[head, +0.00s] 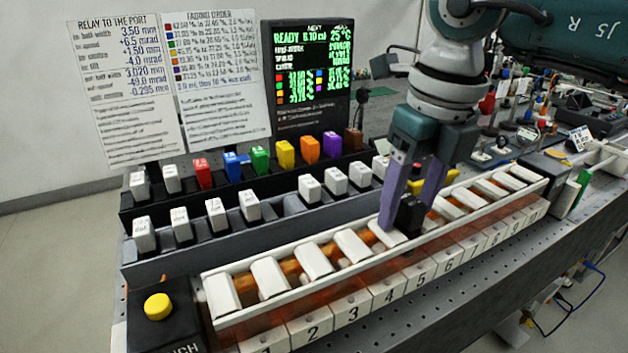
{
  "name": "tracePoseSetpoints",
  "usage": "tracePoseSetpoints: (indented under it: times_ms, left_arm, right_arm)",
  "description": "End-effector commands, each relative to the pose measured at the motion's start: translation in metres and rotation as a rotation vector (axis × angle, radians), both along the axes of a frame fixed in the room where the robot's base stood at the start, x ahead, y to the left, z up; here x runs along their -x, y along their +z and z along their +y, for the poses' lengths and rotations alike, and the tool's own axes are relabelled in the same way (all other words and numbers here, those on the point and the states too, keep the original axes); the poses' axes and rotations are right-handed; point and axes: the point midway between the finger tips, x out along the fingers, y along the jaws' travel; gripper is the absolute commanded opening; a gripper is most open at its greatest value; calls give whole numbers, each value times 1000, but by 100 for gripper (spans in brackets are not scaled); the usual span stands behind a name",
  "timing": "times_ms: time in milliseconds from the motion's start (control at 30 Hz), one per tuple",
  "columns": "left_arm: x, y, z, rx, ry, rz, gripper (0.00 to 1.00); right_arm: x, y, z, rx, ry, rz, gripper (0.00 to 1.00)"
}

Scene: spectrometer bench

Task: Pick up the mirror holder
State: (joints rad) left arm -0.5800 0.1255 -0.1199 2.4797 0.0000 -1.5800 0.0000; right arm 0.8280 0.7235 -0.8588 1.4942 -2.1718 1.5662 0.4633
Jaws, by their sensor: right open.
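My right gripper (412,196) reaches down from the upper right over the long white-slotted rail, with its two purple fingers apart. A small black block (409,217) shows between the fingertips, just above or on the rail; it may be the mirror holder, but I cannot tell for sure. I cannot tell whether either finger touches it. A yellow piece (445,178) shows behind the fingers, partly hidden by them. My left gripper is not in view.
The rail (311,258) has white slats and numbered blocks (350,306) along its front. Behind it stand racks with white and coloured blocks (285,152), two paper sheets and a dark display (308,75). A yellow button (158,306) is at front left. Equipment crowds the right back.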

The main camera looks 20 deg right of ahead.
Motion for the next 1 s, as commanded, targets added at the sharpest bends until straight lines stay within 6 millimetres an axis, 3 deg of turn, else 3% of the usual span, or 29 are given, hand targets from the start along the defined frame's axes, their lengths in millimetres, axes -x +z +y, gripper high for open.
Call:
tracePoseSetpoints:
  times_ms: [200,733,1000]
  left_arm:
    - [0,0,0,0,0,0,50]
    - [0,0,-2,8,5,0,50]
    - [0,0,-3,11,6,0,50]
  right_arm:
    - [0,-1,0,0,0,0,60]
    - [0,0,0,-1,0,0,1]
    - [0,0,0,-1,0,0,0]
